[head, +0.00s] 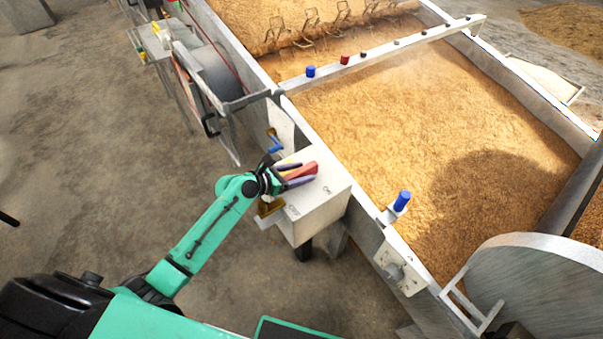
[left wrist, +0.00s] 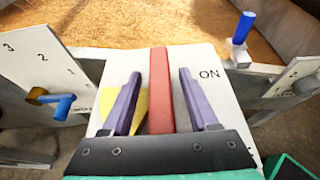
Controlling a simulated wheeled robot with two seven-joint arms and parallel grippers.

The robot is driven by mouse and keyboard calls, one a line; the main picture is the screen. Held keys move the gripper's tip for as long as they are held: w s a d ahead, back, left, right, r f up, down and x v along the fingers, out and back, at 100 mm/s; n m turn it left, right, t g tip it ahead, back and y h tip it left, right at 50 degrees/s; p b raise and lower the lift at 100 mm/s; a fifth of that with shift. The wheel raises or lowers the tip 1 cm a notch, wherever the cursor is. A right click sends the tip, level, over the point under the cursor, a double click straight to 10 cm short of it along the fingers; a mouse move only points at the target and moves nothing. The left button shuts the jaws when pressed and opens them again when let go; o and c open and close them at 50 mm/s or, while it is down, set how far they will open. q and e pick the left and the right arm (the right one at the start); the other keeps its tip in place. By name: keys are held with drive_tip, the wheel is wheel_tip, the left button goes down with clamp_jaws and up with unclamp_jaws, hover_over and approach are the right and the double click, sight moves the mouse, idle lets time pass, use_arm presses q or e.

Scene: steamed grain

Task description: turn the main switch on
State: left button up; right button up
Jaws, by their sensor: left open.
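The main switch is a red lever (head: 303,170) on top of a white box (head: 318,207) marked ON and OFF. My left gripper (head: 299,173) is over the box, its purple fingers on either side of the lever. In the left wrist view the red lever (left wrist: 159,60) runs between the two fingers of the left gripper (left wrist: 160,75). The jaws are open, with a gap on each side of the lever. The ON label (left wrist: 209,74) is right of it there. The lever's base is hidden by the gripper. My right gripper is not in view.
A long grain-filled trough (head: 440,130) lies right of the box, its metal wall close by. A blue knob (head: 402,200) stands on its edge. A numbered panel with a blue handle (left wrist: 62,107) is left of the box. Open concrete floor (head: 110,160) lies left.

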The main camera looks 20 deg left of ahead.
use_arm(q)
drive_tip(key=shift+w+d+f, duration=0.1)
drive_tip(key=shift+w+d, duration=0.05)
drive_tip(key=shift+d, duration=0.05)
clamp_jaws()
idle(1.3)
